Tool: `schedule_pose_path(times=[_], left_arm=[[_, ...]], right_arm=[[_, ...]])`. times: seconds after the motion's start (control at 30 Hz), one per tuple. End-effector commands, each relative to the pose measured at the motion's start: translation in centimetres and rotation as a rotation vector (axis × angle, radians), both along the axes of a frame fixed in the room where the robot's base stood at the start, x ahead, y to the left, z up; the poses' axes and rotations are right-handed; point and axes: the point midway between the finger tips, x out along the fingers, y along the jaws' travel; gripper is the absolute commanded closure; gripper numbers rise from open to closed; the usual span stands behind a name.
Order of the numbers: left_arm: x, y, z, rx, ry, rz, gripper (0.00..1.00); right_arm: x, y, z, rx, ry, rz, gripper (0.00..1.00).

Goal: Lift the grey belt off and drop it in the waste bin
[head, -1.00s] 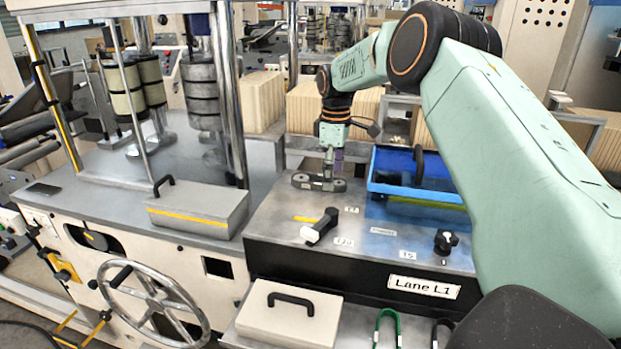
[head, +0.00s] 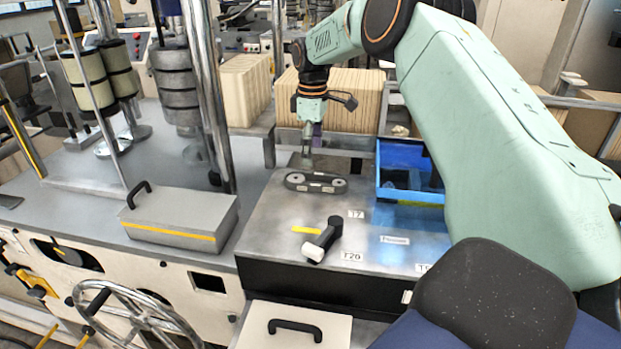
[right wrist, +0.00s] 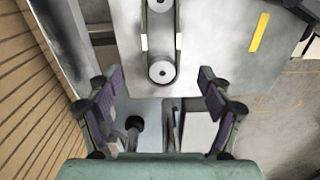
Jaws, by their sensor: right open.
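The grey belt (head: 300,188) is a dark loop around two light pulleys on the steel plate. In the right wrist view the belt (right wrist: 178,22) runs up the picture around its pulleys. My right gripper (head: 306,160) stands just behind the belt's left part in the head view. In the right wrist view the right gripper (right wrist: 162,84) is open, with nothing between its purple pads; the near pulley lies just beyond them. A blue open-topped bin (head: 410,192) stands right of the belt; I cannot tell whether it is the waste bin. My left gripper is not seen.
A black-and-white handle (head: 325,238) lies in front of the belt, beside a yellow strip (head: 306,230). A grey lidded box (head: 180,218) stands left. Brown boards (head: 345,102) stand behind the gripper. A cream lid (head: 292,328) is at the front. Steel posts rise at left.

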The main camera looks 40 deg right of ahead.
Motion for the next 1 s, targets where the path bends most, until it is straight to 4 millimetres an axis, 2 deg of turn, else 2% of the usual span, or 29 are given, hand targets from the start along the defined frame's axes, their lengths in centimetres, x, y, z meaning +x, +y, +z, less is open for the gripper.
schedule_pose_path(times=[0.17, 0.7, 1.0], left_arm=[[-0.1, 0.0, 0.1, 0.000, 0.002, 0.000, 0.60], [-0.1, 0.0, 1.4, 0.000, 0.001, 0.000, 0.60], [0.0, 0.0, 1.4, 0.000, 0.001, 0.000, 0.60]], right_arm=[[-0.4, 0.2, -1.0, 0.001, 0.002, 0.000, 0.20], [-0.4, 0.0, -7.4, -0.001, 0.001, 0.001, 0.20], [-0.1, 0.0, -7.8, -0.001, -0.001, 0.001, 0.21]])
